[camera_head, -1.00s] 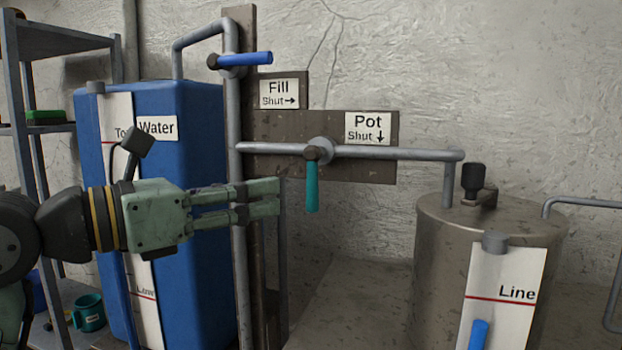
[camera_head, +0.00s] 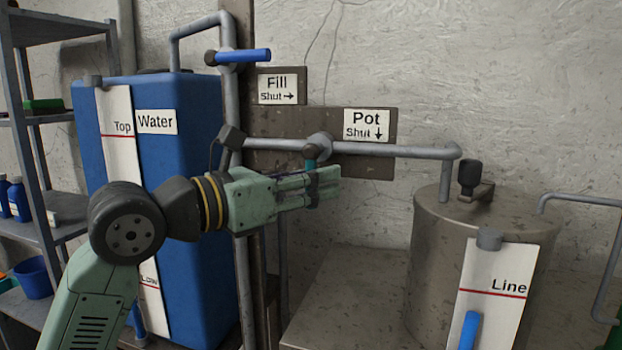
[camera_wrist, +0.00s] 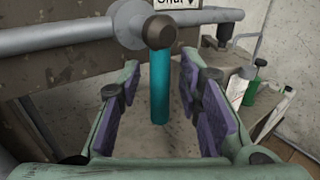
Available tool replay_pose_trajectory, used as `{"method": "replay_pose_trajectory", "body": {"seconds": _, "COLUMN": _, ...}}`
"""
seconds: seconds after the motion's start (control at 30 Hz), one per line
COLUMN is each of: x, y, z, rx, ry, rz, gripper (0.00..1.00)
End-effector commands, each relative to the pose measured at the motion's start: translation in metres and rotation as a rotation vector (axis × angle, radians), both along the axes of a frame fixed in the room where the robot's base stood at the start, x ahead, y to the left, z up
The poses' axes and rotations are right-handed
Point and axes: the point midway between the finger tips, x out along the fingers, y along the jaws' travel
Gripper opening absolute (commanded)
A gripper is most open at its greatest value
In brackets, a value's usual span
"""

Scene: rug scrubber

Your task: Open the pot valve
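The pot valve has a teal handle (camera_wrist: 160,85) that hangs straight down from its pivot on the grey horizontal pipe (camera_head: 400,151). The Pot label (camera_head: 366,125) above it reads "Shut" with a down arrow. My gripper (camera_head: 325,185) is at the handle, and its fingers hide most of the handle in the head view. In the wrist view my gripper (camera_wrist: 163,105) is open, with the teal handle between its two purple-padded fingers. Gaps show on both sides of the handle.
The Fill valve's blue handle (camera_head: 245,56) points right, above the pot valve. A blue water tank (camera_head: 190,190) stands behind my arm at left. A metal pot (camera_head: 430,260) with a Line gauge (camera_head: 500,290) stands at right. The wall between is clear.

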Motion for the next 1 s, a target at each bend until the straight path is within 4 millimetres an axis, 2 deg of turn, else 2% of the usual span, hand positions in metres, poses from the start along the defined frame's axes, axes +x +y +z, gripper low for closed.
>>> {"method": "replay_pose_trajectory", "body": {"seconds": 0.07, "x": -0.0001, "y": 0.0001, "z": 0.0001, "rx": 0.000, "ry": 0.000, "rz": 0.000, "gripper": 0.25}}
{"method": "replay_pose_trajectory", "body": {"seconds": 0.43, "x": -0.0002, "y": 0.0002, "z": 0.0002, "rx": 0.000, "ry": 0.000, "rz": 0.000, "gripper": 0.01}}
{"method": "replay_pose_trajectory", "body": {"seconds": 1.0, "x": -0.0001, "y": 0.0003, "z": 0.0003, "rx": 0.000, "ry": 0.000, "rz": 0.000, "gripper": 0.00}}
